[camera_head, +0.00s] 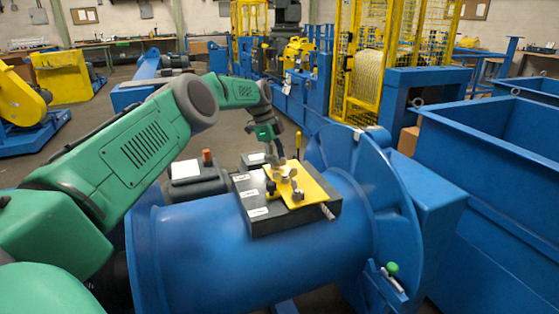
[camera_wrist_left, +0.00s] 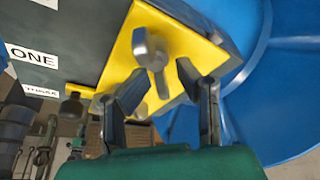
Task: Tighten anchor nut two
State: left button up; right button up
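A yellow plate (camera_head: 312,184) lies on a dark box (camera_head: 265,222) on top of a blue cylinder. Several grey, wing-like metal nuts (camera_head: 284,178) stand on the plate; I cannot tell which one is anchor nut two. My left gripper (camera_head: 287,152) points down over the plate's far end. In the left wrist view its two fingers (camera_wrist_left: 160,87) are apart, with a grey metal nut (camera_wrist_left: 148,48) on the yellow plate (camera_wrist_left: 193,45) showing between and beyond them. I cannot tell whether they touch it. My right gripper is in neither view.
White labels (camera_head: 258,211) line the box's left side; one label (camera_wrist_left: 30,55) reads ONE. A threaded rod (camera_head: 327,212) sticks out near the plate's front corner. A large blue flange (camera_head: 385,200) rises to the right. A dark block with an orange knob (camera_head: 207,156) stands left.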

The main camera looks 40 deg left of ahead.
pick_arm(q)
jog(key=shift+s+a+r, duration=0.1)
jog(key=shift+a+r, duration=0.1)
jog(key=shift+a, duration=0.3)
jog(key=v, duration=0.6)
jog(key=shift+w+d+r, duration=0.1)
jog(key=shift+w+d, duration=0.1)
jog(key=shift+w, duration=0.05)
jog(key=shift+d+r, duration=0.15)
jog(key=shift+r, duration=0.25)
